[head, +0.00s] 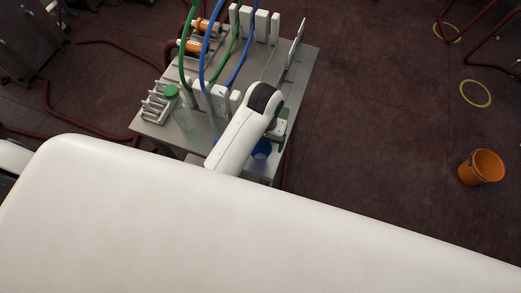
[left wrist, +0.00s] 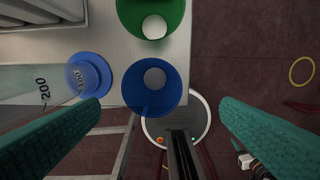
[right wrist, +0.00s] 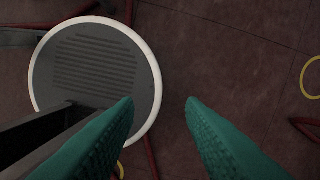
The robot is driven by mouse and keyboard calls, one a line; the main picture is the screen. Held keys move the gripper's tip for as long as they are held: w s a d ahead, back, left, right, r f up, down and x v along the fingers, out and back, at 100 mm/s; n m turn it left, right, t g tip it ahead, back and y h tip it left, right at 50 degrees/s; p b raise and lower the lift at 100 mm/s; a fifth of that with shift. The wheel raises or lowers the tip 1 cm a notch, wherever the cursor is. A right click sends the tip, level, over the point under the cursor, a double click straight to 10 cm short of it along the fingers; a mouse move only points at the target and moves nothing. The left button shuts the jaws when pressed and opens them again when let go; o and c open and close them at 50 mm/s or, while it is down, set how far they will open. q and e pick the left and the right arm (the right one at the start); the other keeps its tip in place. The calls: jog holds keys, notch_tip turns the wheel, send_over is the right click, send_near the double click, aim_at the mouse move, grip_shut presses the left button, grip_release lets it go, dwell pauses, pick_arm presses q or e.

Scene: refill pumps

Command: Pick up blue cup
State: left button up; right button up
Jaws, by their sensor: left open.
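The blue cup (left wrist: 140,97) stands near the edge of the pale table in the left wrist view, seen from above with its mouth facing me. In the head view the blue cup (head: 262,150) is partly hidden by my left arm. My left gripper (left wrist: 160,106) is open, its teal fingers on either side of the cup in the picture and nothing held. In the head view my left gripper (head: 283,124) is above the table's right side, mostly hidden by the wrist. My right gripper (right wrist: 160,101) is open and empty over the floor.
A green cup (left wrist: 177,24) is beside the blue one. A clear cylinder with a blue base (left wrist: 88,75) is to the left. Pumps with green and blue tubes (head: 203,65) fill the back of the table. An orange bucket (head: 480,168) is on the floor at right.

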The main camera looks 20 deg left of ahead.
pick_arm(q)
jog(key=f, duration=0.2)
jog(key=p, duration=0.2)
send_over(260, 148)
jog(key=s, duration=0.2)
jog(key=f, duration=0.2)
jog(key=d+f, duration=0.1)
jog(key=f, duration=0.1)
jog(key=shift+s, duration=0.15)
jog(key=shift+f, duration=0.55)
jog(key=shift+a+f, duration=0.1)
jog(key=shift+c, duration=0.5)
jog(key=c, duration=0.9)
pick_arm(e)
notch_tip(260, 148, up, 2)
jog(key=shift+r, duration=0.1)
